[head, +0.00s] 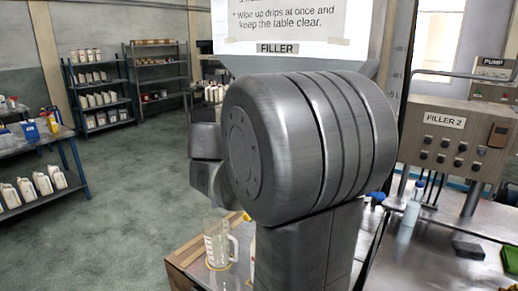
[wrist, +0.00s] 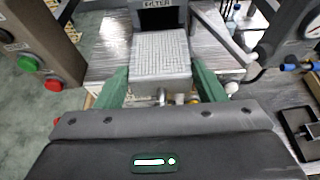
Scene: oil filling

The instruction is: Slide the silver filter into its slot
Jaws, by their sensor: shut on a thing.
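The silver filter (wrist: 160,48) is a pale grey block with a meshed top in the wrist view. It lies between the two green fingers of my gripper (wrist: 160,68), which is shut on it. A small metal knob shows at its near end. The slot (wrist: 161,18) is a dark rectangular opening in a metal housing, straight ahead, with a partly cut-off label above it. The filter's far end lines up with the slot mouth; I cannot tell whether it touches or has entered. In the head view my arm hides the gripper, filter and slot.
A panel with green and red buttons (wrist: 40,70) stands left in the wrist view, a gauge (wrist: 305,25) right. In the head view, a glass jug (head: 218,246) stands on the table beside my arm, and the FILLER 2 box (head: 450,140) is at right.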

